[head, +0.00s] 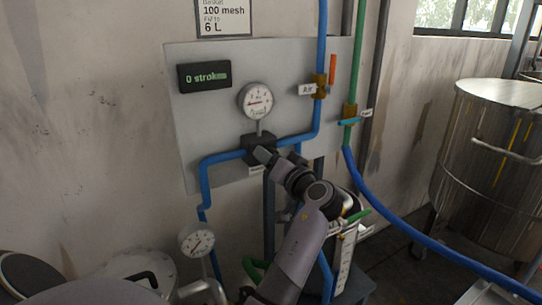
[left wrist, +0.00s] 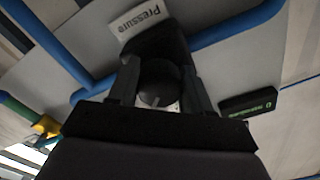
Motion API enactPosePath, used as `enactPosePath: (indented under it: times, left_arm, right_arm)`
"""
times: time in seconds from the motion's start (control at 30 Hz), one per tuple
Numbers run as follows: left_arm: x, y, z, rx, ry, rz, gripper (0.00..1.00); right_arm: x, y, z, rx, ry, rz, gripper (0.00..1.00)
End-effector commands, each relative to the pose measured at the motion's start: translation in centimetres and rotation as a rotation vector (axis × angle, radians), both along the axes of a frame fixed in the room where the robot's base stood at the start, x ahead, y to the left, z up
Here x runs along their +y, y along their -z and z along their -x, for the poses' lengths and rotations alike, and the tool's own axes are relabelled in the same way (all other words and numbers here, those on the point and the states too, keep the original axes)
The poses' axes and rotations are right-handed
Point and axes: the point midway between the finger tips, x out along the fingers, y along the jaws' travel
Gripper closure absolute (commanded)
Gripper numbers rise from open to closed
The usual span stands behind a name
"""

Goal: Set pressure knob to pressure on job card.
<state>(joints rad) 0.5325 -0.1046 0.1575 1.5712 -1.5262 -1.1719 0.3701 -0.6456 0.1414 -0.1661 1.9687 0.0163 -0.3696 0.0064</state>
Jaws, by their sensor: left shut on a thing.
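The black pressure regulator (head: 256,145) sits on the blue air pipe on the grey panel. In the left wrist view its round dark pressure knob (left wrist: 158,80) lies between the fingers, beside a white "Pressure" label (left wrist: 144,22). My left gripper (head: 272,156) is shut on the knob, which it mostly hides in the head view. A round white gauge (head: 256,100) stands above the regulator; its red needle points left, but its numbers are too small to read. The job card (head: 223,18) is cut off at the top, showing "100 mesh" and "6 L". My right gripper is not in view.
A display (head: 204,77) reads "0 strokes". An air valve with an orange handle (head: 333,69) and a teal-handled valve (head: 350,121) are to the right. A second gauge (head: 197,240) is lower left. A steel tank (head: 490,150) stands right.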

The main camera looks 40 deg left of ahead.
Motion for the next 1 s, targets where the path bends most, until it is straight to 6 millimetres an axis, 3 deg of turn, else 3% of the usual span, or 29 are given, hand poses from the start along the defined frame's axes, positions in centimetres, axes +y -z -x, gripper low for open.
enactPosePath:
  times: [0.4, 1.0]
  left_arm:
    - [0.08, -0.25, 0.02, 0.204, 0.000, -0.062, 0.81]
    - [0.09, -0.19, 0.03, 0.237, 0.000, -0.073, 0.82]
  right_arm:
    - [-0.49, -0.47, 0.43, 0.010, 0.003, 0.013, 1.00]
    - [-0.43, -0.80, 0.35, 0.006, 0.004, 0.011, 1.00]
